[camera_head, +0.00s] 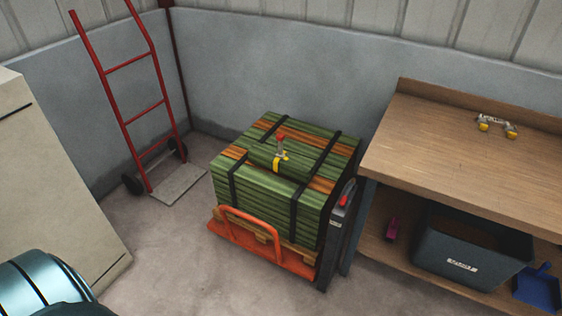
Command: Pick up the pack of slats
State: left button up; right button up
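The pack of slats (268,203) is a block of green and brown boards bound with black straps. It sits on a wooden pallet on an orange base (262,248) with an orange loop handle, on the floor in the middle of the view. A small yellow tool with a red tip (280,157) is on top of the pack. A teal, rounded part of my own body shows at the bottom left, apart from the pack. Neither gripper can be seen.
A red hand truck (128,104) leans at the back left wall. A wooden workbench (460,150) stands close to the pack's right, with a yellow and metal item (497,126) on top. A dark bin (470,250) and blue dustpan (540,287) are below. A beige cabinet (50,180) stands left. Floor in front is clear.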

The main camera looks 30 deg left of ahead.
aim_at(300, 170)
jog(key=i+u, duration=0.2)
jog(key=i, duration=0.3)
jog(key=i+l+u, duration=0.2)
jog(key=i, duration=0.35)
jog(key=i+l+u, duration=0.25)
jog(key=i, duration=0.25)
jog(key=j, duration=0.1)
